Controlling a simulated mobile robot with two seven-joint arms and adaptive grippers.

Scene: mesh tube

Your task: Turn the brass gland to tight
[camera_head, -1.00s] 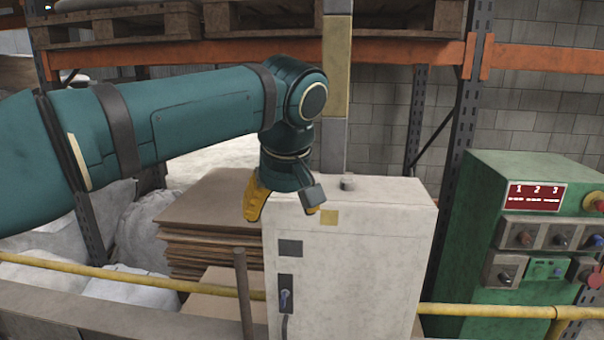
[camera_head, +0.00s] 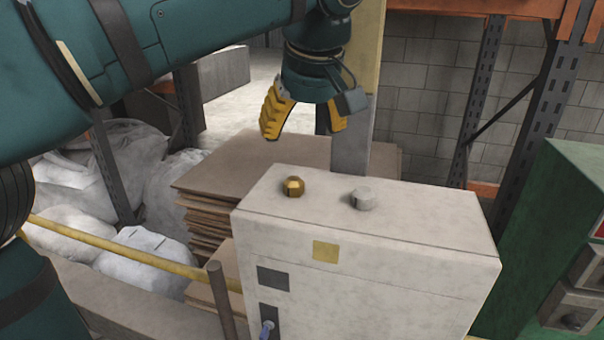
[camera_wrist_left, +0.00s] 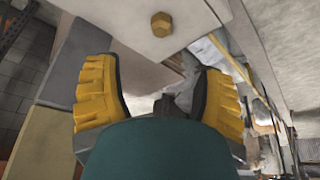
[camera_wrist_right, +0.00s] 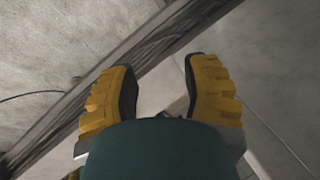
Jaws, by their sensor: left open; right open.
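The brass gland (camera_head: 293,187) is a small hexagonal nut standing on top of the pale grey cabinet (camera_head: 375,250), near its left end. A grey fitting (camera_head: 363,199) stands to its right. In the left wrist view the brass gland (camera_wrist_left: 161,24) shows at the top, beyond the fingertips. My left gripper (camera_head: 305,128) is open and empty, with yellow ribbed fingers pointing down. It is above and behind the cabinet top, apart from the gland. My right gripper (camera_wrist_right: 158,62) is open and empty over a bare floor and a dark beam. It is not in the head view.
Stacked brown boards (camera_head: 240,170) lie behind and left of the cabinet. A yellow rail (camera_head: 130,254) runs along the left. A green console (camera_head: 560,230) stands at right. A grey post (camera_head: 352,150) rises behind the cabinet. The cabinet top is otherwise clear.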

